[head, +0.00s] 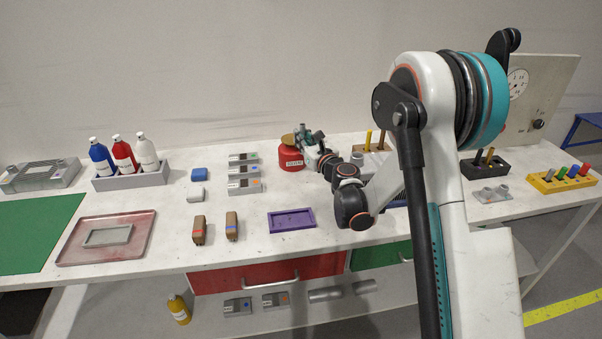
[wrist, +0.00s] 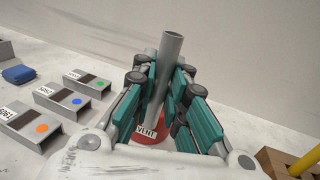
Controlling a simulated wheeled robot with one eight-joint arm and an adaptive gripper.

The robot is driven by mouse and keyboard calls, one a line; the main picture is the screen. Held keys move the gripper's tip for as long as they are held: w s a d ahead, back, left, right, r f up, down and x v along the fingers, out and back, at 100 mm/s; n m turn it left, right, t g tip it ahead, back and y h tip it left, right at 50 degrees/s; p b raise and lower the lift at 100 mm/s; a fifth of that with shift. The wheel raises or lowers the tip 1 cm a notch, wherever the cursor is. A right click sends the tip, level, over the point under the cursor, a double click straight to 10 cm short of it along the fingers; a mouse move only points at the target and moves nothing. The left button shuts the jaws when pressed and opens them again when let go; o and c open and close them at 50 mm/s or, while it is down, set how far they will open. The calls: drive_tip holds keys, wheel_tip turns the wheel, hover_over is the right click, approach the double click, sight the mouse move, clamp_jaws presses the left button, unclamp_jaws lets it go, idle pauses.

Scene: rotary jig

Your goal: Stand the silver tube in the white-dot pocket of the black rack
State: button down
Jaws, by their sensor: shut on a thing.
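The silver tube (wrist: 171,62) is upright, slightly tilted, between the teal-lined fingers of my gripper (wrist: 168,85) in the wrist view. Its open top end sticks up above the fingers and its lower part is hidden. In the head view my gripper (head: 308,137) is at the back of the bench, by the red VENT can (head: 291,158); the tube is hard to make out there.
My arm hides the middle right of the bench. A wooden block (head: 377,159) with a yellow peg (head: 367,141) is right of my gripper. A yellow rack (head: 563,182) and grey fixture (head: 491,194) lie near the black rack. Labelled grey blocks (head: 244,171) sit left of the can.

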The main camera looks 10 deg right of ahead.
wheel_tip(320, 180, down, 11)
drive_tip(key=b, duration=0.3)
drive_tip(key=shift+r, duration=0.1)
drive_tip(key=shift+f, duration=0.2)
drive_tip(key=c, duration=1.6)
unclamp_jaws()
drive_tip(key=shift+r, duration=0.15)
